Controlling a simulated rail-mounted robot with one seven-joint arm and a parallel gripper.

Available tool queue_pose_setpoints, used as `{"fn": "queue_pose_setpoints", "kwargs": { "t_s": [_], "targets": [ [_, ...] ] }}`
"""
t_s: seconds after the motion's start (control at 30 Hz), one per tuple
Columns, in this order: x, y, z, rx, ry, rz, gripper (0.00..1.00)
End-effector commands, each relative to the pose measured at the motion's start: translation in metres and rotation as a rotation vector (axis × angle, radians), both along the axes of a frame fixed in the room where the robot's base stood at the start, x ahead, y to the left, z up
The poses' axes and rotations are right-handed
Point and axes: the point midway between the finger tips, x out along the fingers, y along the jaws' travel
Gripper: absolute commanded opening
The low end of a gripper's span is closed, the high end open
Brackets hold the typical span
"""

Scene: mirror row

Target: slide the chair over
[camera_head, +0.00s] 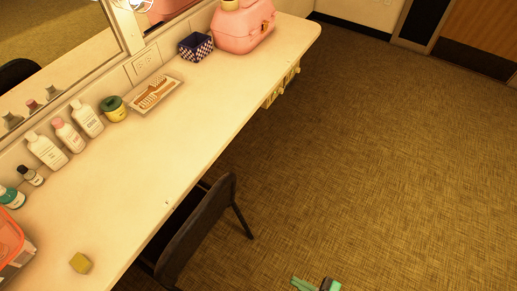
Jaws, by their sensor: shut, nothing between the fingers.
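A dark chair (198,232) stands at the front edge of the long pale counter (190,140), low and left of centre. Its backrest faces the open floor and one thin leg shows to the right. Its seat is mostly hidden by the backrest and the counter. My gripper (295,281) shows only in part at the bottom edge, right of the chair. Its greenish fingers are shut and empty, pointing left, with a visible gap between them and the chair.
The counter holds several bottles (68,134), a tray with brushes (155,94), a checkered box (195,46), a pink case (243,27) and a yellow block (80,263). Drawers (281,87) sit under its far end. The carpet (390,150) to the right is clear.

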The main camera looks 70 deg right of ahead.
Motion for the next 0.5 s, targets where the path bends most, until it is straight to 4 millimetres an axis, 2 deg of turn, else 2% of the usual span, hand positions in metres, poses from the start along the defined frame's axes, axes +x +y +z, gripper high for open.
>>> {"fn": "queue_pose_setpoints", "kwargs": {
  "t_s": [0.03,0.1,0.3,0.37,0.47,0.5],
  "targets": [
    [0.020,0.004,-0.004,0.004,-0.018,0.004,0.00],
    [0.047,0.010,-0.005,0.011,-0.032,0.006,0.00],
    [0.130,0.028,0.004,0.028,-0.082,0.018,0.00],
    [0.159,0.034,0.011,0.034,-0.101,0.023,0.00],
    [0.213,0.048,0.030,0.042,-0.141,0.034,0.00],
    [0.238,0.054,0.041,0.046,-0.159,0.040,0.00]
  ]
}}
